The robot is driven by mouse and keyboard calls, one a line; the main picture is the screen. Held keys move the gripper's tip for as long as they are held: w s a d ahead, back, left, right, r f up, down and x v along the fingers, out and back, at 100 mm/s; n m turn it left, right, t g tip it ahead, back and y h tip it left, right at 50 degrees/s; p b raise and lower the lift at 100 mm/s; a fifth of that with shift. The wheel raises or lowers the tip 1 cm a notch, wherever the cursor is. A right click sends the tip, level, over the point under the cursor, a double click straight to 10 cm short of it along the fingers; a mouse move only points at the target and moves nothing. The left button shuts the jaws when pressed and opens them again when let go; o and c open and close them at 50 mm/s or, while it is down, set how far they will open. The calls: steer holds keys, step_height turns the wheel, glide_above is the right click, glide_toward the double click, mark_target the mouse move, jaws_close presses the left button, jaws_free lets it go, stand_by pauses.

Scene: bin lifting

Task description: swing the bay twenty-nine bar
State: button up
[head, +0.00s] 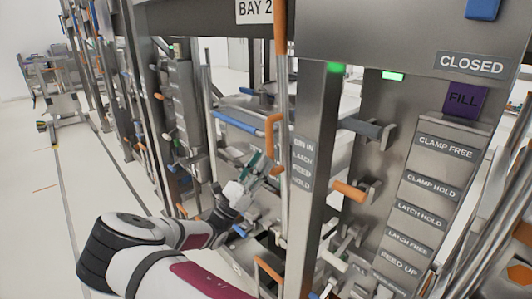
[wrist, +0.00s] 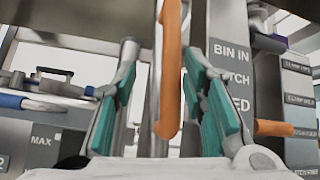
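My gripper (head: 258,170) reaches toward the front of the bay in the head view. In the wrist view its two teal-padded fingers (wrist: 161,60) stand apart, with a gap on each side of an upright orange bar (wrist: 169,85). The bar appears between or just beyond the fingers; I cannot tell its exact depth. In the head view an orange handle (head: 272,132) stands just above the fingertips, beside a vertical metal rod. A longer orange grip (head: 280,27) covers the rod's top. The bay sign (head: 254,11) reads "BAY 2", with its rest hidden.
A steel post labelled "BIN IN" (head: 303,145) stands close right of my gripper. Another orange handle (head: 350,191) sticks out farther right, near a labelled panel (head: 428,210). A blue-ended bar (head: 235,122) lies to the left. Open floor (head: 80,190) is at the left.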

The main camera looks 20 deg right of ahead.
steer(key=v, duration=0.7)
steer(key=shift+f, duration=0.25)
steer(key=shift+a, duration=0.15)
